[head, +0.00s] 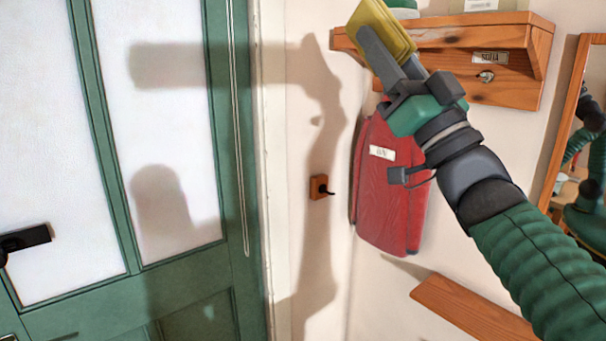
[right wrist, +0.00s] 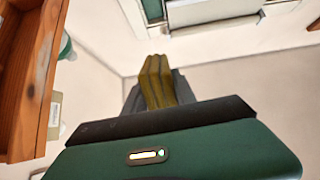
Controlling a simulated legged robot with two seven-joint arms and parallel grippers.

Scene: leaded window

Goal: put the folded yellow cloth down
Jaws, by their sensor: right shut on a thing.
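The folded yellow cloth (head: 382,30) is at the top of the head view, held between the fingers of my right gripper (head: 388,52). My right gripper is shut on it. In the right wrist view the cloth (right wrist: 157,82) stands up as folded layers between the grey fingertips. In the head view the cloth is in front of the left end of a wooden wall shelf (head: 480,40). I cannot tell whether it touches the shelf. My left gripper is not in view.
A green item (head: 404,8) and a labelled item (head: 492,5) stand on the shelf. A red bag-like thing (head: 390,190) hangs below. A lower wooden ledge (head: 478,310) and a framed mirror (head: 570,130) are at the right. A green glazed door (head: 236,170) is at the left.

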